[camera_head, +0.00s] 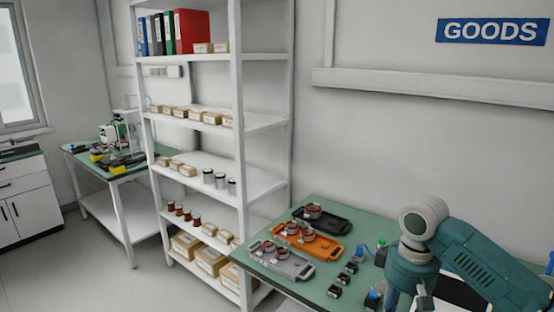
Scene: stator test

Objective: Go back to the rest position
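My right arm, teal with a grey cap, comes in at the lower right and bends down over the green table (395,232). Its gripper is not visible. My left arm and gripper do not show. On the table, a black tray (338,225), an orange tray (330,252) and a grey tray (299,271) lie side by side. Copper-coloured round parts (313,211) sit on them.
Small black blocks (341,279) and small blue and green items lie between the trays and my arm. A white shelf (241,150) with binders, boxes and cups stands left of the table. Another green-topped table (108,165) is further left. Open floor lies at lower left.

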